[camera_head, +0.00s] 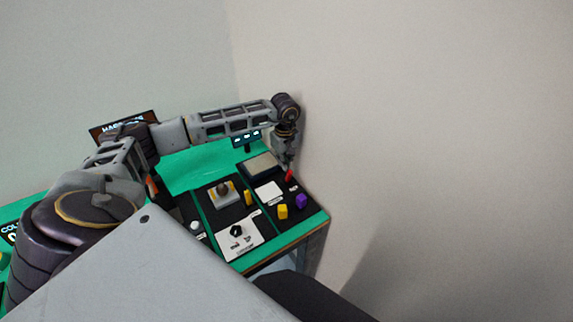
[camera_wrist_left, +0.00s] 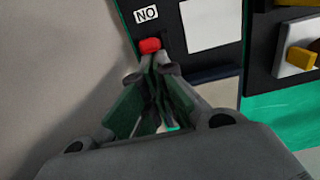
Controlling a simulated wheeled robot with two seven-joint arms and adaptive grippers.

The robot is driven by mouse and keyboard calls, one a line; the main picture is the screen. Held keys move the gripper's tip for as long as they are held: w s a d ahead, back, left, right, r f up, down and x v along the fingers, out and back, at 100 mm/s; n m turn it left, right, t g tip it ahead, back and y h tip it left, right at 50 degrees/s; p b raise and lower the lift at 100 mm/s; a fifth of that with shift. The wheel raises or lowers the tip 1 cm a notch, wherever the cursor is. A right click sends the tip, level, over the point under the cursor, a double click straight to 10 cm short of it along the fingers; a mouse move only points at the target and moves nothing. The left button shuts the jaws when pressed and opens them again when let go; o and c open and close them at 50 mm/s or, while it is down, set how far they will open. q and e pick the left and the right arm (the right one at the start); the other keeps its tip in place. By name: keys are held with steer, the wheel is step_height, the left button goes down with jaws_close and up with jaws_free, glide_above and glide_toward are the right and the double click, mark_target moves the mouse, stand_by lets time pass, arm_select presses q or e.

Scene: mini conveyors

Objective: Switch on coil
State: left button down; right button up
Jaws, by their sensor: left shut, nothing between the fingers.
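A small red control (camera_head: 289,175) stands on the black panel near the right edge of the bench. It also shows in the left wrist view (camera_wrist_left: 150,45), next to a white label that reads "NO". My left gripper (camera_head: 285,163) is shut and empty, pointing down at the red control. In the left wrist view its closed fingertips (camera_wrist_left: 155,60) are right at the near side of the red control; I cannot tell whether they touch it. I cannot tell which part is the coil. My right gripper is not in view.
A yellow block (camera_head: 282,211) and a purple block (camera_head: 301,201) sit on the panel in front of a white plate (camera_head: 268,190). A black knob (camera_head: 237,231) is on a white plate to the left. A wall (camera_head: 420,150) stands close on the right.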

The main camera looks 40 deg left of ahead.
mark_target(290, 171)
arm_select(q)
steer(key=shift+s+d, duration=0.1)
steer(key=shift+d, duration=0.15)
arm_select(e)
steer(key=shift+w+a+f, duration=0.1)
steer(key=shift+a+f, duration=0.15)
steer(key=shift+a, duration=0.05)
arm_select(q)
steer(key=shift+d+b, duration=0.1)
steer(key=shift+b, duration=0.2)
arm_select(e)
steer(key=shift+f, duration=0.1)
arm_select(q)
steer(key=shift+s+d+b, duration=0.2)
steer(key=shift+d+b, duration=0.1)
steer(key=shift+d, duration=0.05)
steer(key=shift+s+d+y+b, duration=0.2)
steer(key=shift+d+y+b, duration=0.25)
steer(key=shift+d+y, duration=0.05)
steer(key=shift+s+d+t, duration=0.15)
steer(key=shift+d+t, duration=0.15)
steer(key=shift+r, duration=0.85)
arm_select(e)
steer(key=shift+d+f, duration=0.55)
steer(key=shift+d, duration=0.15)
